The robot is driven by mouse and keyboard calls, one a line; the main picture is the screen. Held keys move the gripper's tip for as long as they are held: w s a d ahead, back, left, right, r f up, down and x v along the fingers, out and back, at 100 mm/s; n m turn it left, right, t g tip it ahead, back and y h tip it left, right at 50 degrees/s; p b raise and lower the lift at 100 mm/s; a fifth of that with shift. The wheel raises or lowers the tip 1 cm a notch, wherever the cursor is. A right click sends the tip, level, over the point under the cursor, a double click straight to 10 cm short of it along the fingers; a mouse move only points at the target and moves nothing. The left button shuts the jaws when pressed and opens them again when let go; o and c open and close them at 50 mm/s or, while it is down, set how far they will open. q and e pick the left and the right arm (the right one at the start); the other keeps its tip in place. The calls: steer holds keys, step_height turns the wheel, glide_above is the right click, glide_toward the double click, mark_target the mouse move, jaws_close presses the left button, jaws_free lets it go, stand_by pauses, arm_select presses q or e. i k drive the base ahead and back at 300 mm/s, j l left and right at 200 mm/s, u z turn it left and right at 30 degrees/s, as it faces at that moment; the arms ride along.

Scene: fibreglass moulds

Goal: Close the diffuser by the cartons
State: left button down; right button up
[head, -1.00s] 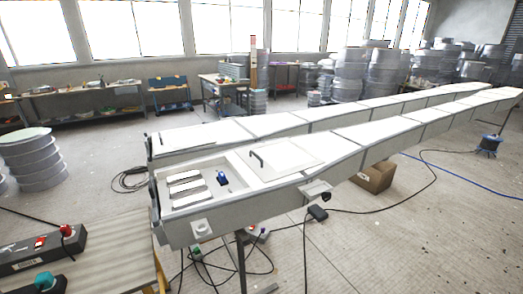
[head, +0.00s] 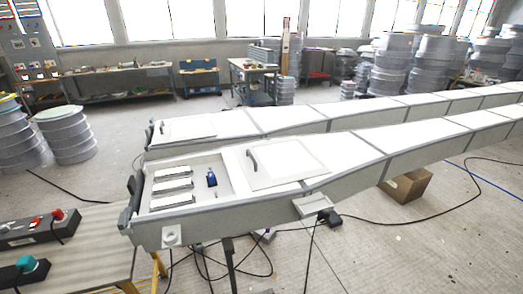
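A long, pale, table-like unit runs from the left foreground to the right; I take it to be the diffuser (head: 330,153), though I cannot be sure. Its near-left end has an open compartment (head: 222,165) with several pale bars (head: 172,186) and a small blue item (head: 212,178) inside. A white square panel with a dark handle (head: 289,164) lies on top just right of the opening. A brown carton (head: 407,187) stands on the floor beneath the unit's right part. Neither of my grippers is in view.
A second long unit (head: 330,115) runs behind the first. A wooden-topped bench (head: 90,245) with control boxes (head: 38,228) is at lower left. Dark cables (head: 262,262) lie on the floor under the near end. Stacked grey drums (head: 65,135) stand at left; floor at lower right is mostly clear.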

mark_target(266, 165)
steer(key=i+l+u, duration=0.2)
steer(key=l, duration=0.3)
steer(key=i+l+u, duration=0.2)
steer(key=l, duration=0.3)
steer(key=l+u, duration=0.2)
steer(key=l, duration=0.35)
steer(key=i+l+u, duration=0.2)
steer(key=l, duration=0.35)
